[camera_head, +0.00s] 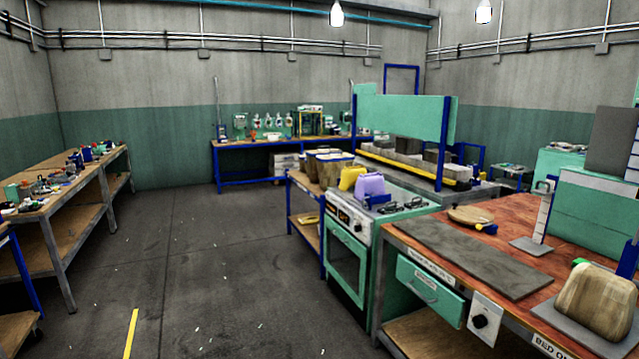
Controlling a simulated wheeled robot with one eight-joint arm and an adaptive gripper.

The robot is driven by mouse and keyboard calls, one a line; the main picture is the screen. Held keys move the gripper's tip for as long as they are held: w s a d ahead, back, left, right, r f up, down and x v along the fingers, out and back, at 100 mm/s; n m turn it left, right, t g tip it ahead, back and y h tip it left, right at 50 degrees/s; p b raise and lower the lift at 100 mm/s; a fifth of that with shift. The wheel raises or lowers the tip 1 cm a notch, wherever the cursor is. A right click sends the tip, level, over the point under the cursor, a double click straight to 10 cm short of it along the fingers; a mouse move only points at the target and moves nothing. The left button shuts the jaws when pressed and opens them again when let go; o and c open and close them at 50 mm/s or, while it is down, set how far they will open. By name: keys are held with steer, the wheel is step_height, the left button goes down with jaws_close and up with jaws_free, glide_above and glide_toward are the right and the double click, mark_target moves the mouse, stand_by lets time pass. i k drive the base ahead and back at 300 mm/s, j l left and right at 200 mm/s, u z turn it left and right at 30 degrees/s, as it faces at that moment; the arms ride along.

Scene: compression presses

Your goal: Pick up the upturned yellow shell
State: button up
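A small yellow object (350,178), which looks like the yellow shell, sits at the back left of the stove top (408,211). A lavender block-like object (370,185) stands right beside it and partly hides it. From this distance I cannot tell which way up the yellow piece is. My gripper and arm are not in view.
A red-topped bench (500,217) at the right holds a grey slab (470,254), a round wooden board (470,214) and a tan block (597,299). Brown containers (328,168) stand behind the stove. The floor (225,265) left of it is clear.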

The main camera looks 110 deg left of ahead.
mark_target(349, 177)
steer(key=u, duration=3.5)
